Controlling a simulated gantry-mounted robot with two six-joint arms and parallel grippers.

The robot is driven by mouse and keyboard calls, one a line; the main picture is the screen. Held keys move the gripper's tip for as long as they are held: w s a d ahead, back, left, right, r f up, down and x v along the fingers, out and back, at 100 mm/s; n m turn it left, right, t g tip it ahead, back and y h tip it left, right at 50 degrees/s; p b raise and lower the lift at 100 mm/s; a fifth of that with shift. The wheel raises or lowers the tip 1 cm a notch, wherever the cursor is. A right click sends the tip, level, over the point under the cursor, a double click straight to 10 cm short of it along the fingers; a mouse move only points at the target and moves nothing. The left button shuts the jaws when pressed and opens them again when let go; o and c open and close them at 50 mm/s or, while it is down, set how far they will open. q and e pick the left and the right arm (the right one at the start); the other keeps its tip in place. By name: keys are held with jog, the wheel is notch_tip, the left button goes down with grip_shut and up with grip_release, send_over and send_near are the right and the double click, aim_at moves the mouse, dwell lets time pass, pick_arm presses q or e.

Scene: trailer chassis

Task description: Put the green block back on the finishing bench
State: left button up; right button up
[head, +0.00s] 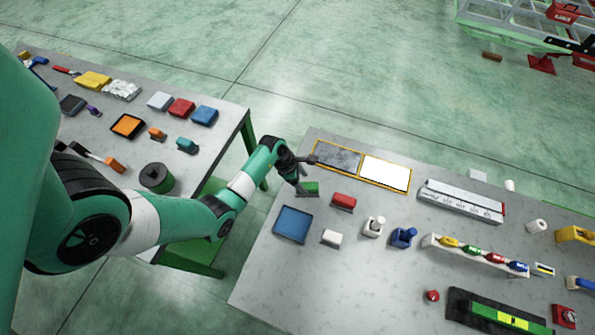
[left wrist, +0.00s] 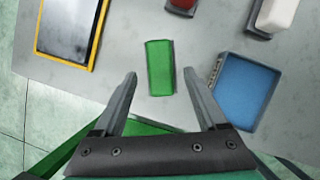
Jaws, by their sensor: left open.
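The green block (head: 309,188) lies on the grey top of the right-hand bench (head: 262,283), near its left edge. In the left wrist view the green block (left wrist: 160,68) lies between and slightly beyond my fingertips. My left gripper (head: 302,176) is open and empty, pointing down at the block; a gap shows on both sides of it. Part of the block is hidden by a finger in the head view. My right gripper is not in view. I cannot tell from any label which bench is the finishing bench.
A blue tray (head: 292,224) and a red block (head: 343,201) lie close to the green block. A yellow-edged panel frame (head: 362,165) lies just behind. The left-hand bench (head: 80,136) holds several blocks and tools. A floor gap separates the benches.

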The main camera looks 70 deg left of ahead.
pick_arm(q)
jog(key=p+v, duration=0.1)
jog(key=v, duration=0.6)
jog(key=shift+r+p, duration=0.2)
jog(key=shift+p, duration=0.1)
